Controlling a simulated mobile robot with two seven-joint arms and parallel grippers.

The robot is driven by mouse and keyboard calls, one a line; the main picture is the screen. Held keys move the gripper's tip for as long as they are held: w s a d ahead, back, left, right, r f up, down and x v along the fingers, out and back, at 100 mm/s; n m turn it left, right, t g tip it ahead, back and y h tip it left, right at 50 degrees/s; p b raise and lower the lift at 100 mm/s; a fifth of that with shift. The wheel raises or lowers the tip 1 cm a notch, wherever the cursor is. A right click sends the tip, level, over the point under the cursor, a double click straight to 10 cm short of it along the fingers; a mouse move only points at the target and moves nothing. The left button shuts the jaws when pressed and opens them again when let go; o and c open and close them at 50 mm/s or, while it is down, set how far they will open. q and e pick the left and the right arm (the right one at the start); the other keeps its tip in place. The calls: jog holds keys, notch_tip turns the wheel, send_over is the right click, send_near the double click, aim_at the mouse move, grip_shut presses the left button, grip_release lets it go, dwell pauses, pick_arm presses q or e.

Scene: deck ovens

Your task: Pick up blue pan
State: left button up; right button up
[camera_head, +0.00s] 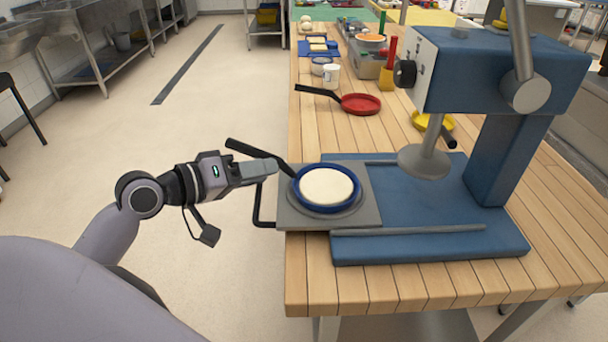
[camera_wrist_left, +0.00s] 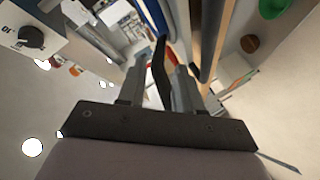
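The blue pan (camera_head: 357,204) holds a round pale disc of dough (camera_head: 326,187). It rests on a grey plate (camera_head: 372,211) at the front of a blue press. Its black handle (camera_head: 245,148) points left, past the table edge. My left gripper (camera_head: 274,169) is at the handle, left of the pan's rim. In the left wrist view the handle (camera_wrist_left: 160,75) runs between the two fingers of my left gripper (camera_wrist_left: 159,88), with a gap visible beside it, so the fingers look open around it. My right gripper is not in view.
The blue press (camera_head: 490,160) has a round stamp (camera_head: 424,160) above and right of the pan. A red pan (camera_head: 361,104) and a yellow pan (camera_head: 432,122) lie farther back. Floor left of the table is clear.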

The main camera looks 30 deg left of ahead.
aim_at(288, 166)
pick_arm(q)
jog(key=shift+x, duration=1.65)
grip_shut()
jog(key=shift+r, duration=0.1)
